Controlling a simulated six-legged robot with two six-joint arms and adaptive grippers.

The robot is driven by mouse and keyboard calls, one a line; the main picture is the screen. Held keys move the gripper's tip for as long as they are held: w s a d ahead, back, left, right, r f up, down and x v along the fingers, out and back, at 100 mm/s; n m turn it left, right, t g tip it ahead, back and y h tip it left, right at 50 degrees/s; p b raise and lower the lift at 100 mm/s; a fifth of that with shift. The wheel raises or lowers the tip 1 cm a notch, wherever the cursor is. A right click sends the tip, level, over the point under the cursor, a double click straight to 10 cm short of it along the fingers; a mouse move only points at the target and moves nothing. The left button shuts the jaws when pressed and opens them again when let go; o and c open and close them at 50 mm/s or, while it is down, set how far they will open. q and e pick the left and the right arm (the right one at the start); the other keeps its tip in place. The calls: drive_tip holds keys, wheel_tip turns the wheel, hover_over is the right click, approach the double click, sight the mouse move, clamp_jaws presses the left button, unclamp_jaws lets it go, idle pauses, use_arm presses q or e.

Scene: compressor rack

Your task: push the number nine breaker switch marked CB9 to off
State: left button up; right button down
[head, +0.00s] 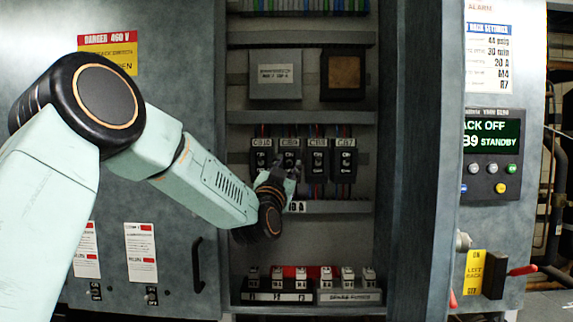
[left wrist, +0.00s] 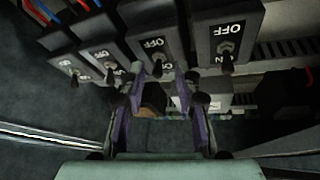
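A row of dark breakers hangs in the open cabinet, with white labels above. The CB9 breaker (head: 289,158) is second from the left in the head view. My left gripper (head: 287,181) is at its lower front and covers part of it. In the left wrist view the breakers appear upside down, and the CB9 breaker (left wrist: 153,32) is second from the right. The left gripper (left wrist: 160,76) is open there, its purple-padded fingers apart on either side of that breaker's small toggle (left wrist: 157,68). Whether they touch it, I cannot tell. My right gripper is not in view.
Neighbouring breakers CB10 (head: 261,157) and CB8 (head: 318,158) stand close on both sides. A lower row of white-topped switches (head: 300,276) sits below. A display (head: 491,135) reads CB9 STANDBY on the right panel. The cabinet's right post (head: 410,160) borders the opening.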

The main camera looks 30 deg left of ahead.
use_arm(q)
drive_tip(key=shift+s+d+r, duration=0.1)
drive_tip(key=shift+s+d, duration=0.05)
drive_tip(key=shift+d, duration=0.05)
drive_tip(key=shift+w+a+f, duration=0.15)
drive_tip(key=shift+w+f, duration=0.1)
drive_tip(key=shift+w, duration=0.25)
drive_tip(key=c, duration=0.3)
drive_tip(key=shift+a, duration=0.1)
drive_tip(key=shift+c, duration=0.8)
drive_tip(key=shift+s, duration=0.1)
clamp_jaws()
drive_tip(key=shift+w+f+m+t+h+b, duration=0.1)
drive_tip(key=shift+f+m+t+b, duration=0.55)
drive_tip(key=shift+b, duration=1.8)
drive_tip(key=shift+w+r+m+t+h+b, duration=0.15)
drive_tip(key=shift+t+b, duration=1)
drive_tip(key=shift+b, duration=1.25)
drive_tip(key=shift+w+f+m+t+h+b, duration=0.2)
drive_tip(key=shift+m+t+b, duration=0.5)
drive_tip(key=shift+b, duration=1.75)
drive_tip(key=shift+s+a, duration=0.1)
drive_tip(key=shift+s, duration=0.05)
